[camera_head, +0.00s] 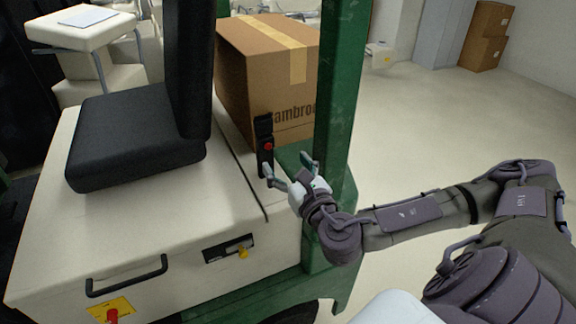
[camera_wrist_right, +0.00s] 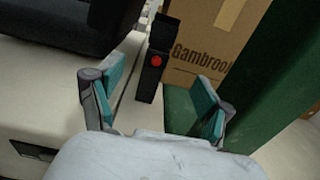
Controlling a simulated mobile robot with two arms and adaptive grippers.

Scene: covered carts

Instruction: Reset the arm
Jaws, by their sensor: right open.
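My right gripper (camera_head: 288,174) reaches in from the right, in front of the green post of a cart. It is open and empty, with its two fingers spread apart. In the right wrist view the open fingers (camera_wrist_right: 155,100) show with a black upright lever with a red button (camera_wrist_right: 155,62) beyond and between them. The same lever (camera_head: 266,146) stands near the fingertips in the head view; I cannot tell whether they touch it. My right arm (camera_head: 410,215) extends to the gripper. My left gripper is not in view.
A cardboard box (camera_head: 270,75) stands behind the lever. The green post (camera_head: 342,110) is close beside my right wrist. A black seat (camera_head: 135,135) sits on the white cart body (camera_head: 150,230). The floor (camera_head: 430,125) beyond my arm is clear.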

